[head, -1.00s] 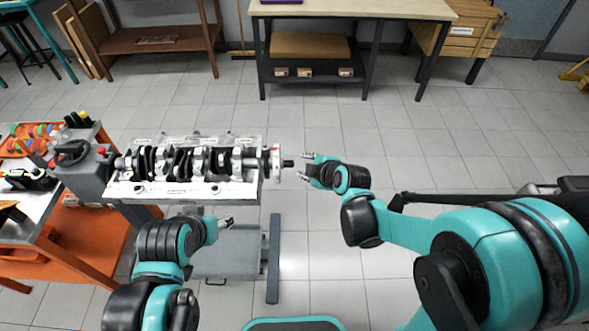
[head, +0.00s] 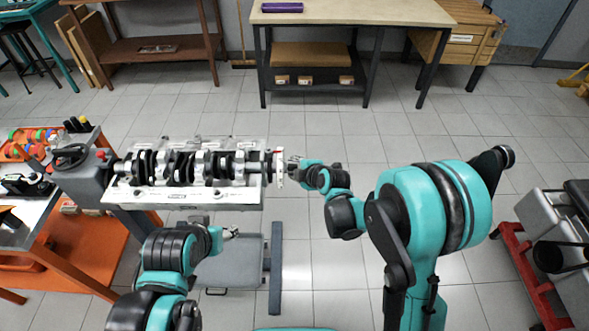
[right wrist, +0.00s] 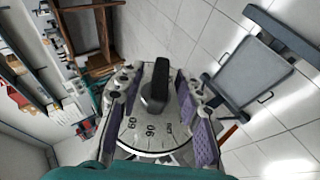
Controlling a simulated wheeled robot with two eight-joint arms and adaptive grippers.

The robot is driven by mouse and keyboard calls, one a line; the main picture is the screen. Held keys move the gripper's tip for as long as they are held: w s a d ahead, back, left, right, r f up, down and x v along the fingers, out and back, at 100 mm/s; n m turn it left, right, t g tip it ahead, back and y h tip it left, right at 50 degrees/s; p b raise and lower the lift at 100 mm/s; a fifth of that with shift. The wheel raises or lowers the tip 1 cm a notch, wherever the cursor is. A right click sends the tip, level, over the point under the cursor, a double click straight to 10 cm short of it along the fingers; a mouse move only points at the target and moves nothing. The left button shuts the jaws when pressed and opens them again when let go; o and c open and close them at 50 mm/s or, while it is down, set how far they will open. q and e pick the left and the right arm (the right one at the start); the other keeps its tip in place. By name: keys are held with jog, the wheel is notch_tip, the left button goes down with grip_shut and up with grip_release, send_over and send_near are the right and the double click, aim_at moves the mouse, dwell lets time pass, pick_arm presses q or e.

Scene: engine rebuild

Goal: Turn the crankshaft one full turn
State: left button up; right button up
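The crankshaft (head: 181,166) lies across the pale engine block (head: 175,196) at the left in the head view. A marked degree disc (head: 280,168) stands at its right end. In the right wrist view the disc (right wrist: 145,138) faces me, with a dark bar (right wrist: 157,88) sticking out of its middle. My right gripper (head: 292,165) is at this end and hides the bar in the head view. In the right wrist view its purple-padded fingers (right wrist: 160,95) are open on either side of the bar, with gaps visible. My left gripper (head: 231,232) hangs in front of the block; its fingers are too small to read.
A grey stand (head: 85,180) holds the block's left end. An orange cart (head: 70,245) with tools is at far left. A workbench (head: 350,14) stands at the back. A red-framed stand (head: 525,265) is at right.

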grip_shut()
jog(key=shift+r, duration=0.1)
jog(key=shift+r+m+g+p, duration=0.15)
jog(key=shift+m+g+p, duration=0.15)
jog(key=shift+g+p, duration=0.95)
jog(key=shift+w+g+p, duration=0.1)
jog(key=shift+g+p, duration=0.5)
jog(key=shift+g, duration=0.35)
jog(key=shift+m+g+h+p, duration=0.3)
jog(key=shift+m+g+p, duration=0.1)
jog(key=shift+g, duration=0.6)
